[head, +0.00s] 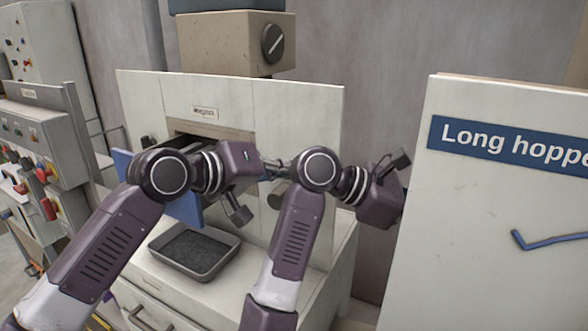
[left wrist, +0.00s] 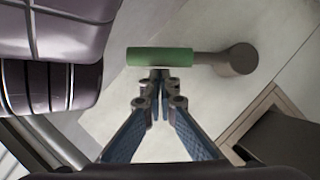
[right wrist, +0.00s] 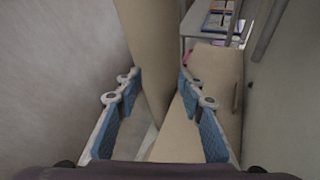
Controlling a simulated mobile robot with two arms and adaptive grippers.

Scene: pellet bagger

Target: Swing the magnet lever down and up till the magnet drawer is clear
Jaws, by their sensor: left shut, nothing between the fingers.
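The magnet lever has a green grip (left wrist: 160,55) on a grey arm that runs to a round hub (left wrist: 240,58). My left gripper (left wrist: 160,76) is shut and empty, its fingertips right at the grip; I cannot tell whether they touch it. In the head view the lever is mostly hidden behind my arms. The magnet drawer has a blue front (head: 186,208) and stands out from an opening in the pale machine panel (head: 300,105); my left arm hides much of it. My right gripper (right wrist: 163,88) is open and empty, away from the lever.
A grey tray (head: 236,246) holding dark material stands on the ledge below the drawer. A large pale cabinet with a "Long hopper" sign (head: 500,143) stands at the right. A control panel (head: 30,140) with buttons is at the left.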

